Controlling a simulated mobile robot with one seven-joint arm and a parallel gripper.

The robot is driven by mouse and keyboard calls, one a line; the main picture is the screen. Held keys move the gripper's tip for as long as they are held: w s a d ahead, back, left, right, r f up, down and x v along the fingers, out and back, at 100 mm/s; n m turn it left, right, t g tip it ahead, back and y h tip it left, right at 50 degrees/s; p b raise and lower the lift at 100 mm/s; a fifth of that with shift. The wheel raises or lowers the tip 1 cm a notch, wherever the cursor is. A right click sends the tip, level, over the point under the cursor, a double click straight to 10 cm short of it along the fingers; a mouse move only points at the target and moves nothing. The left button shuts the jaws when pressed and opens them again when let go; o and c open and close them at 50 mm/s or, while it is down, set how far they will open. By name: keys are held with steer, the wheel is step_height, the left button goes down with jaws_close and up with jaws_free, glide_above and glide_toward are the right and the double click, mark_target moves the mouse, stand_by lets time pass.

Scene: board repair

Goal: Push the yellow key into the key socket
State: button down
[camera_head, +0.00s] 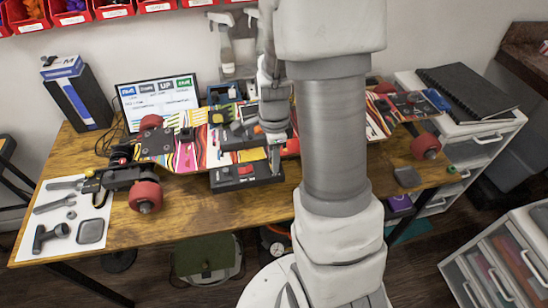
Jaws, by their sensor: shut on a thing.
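A skateboard deck with a colourful striped pattern (190,150) lies across the wooden table. Dark module boxes are mounted at its middle; the front box (233,177) carries a small red part. My gripper (275,163) points down at the right end of this front box, close above or touching it. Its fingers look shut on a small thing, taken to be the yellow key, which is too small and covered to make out. The key socket cannot be told apart from the other dark parts. An orange spot (258,129) shows on the upper module, beside my gripper.
Red wheels (145,196) stick out from the board toward the front left. A white sheet with tools (67,222) lies at the table's left. My arm hides the board right of the modules.

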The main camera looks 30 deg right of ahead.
steer(key=c, duration=0.6)
jaws_free()
steer(key=shift+o, duration=0.4)
steer(key=shift+o, duration=1.1)
steer(key=shift+r, duration=0.2)
steer(key=shift+r+p, duration=1.25)
steer(key=shift+p, duration=0.05)
steer(key=shift+r, duration=0.2)
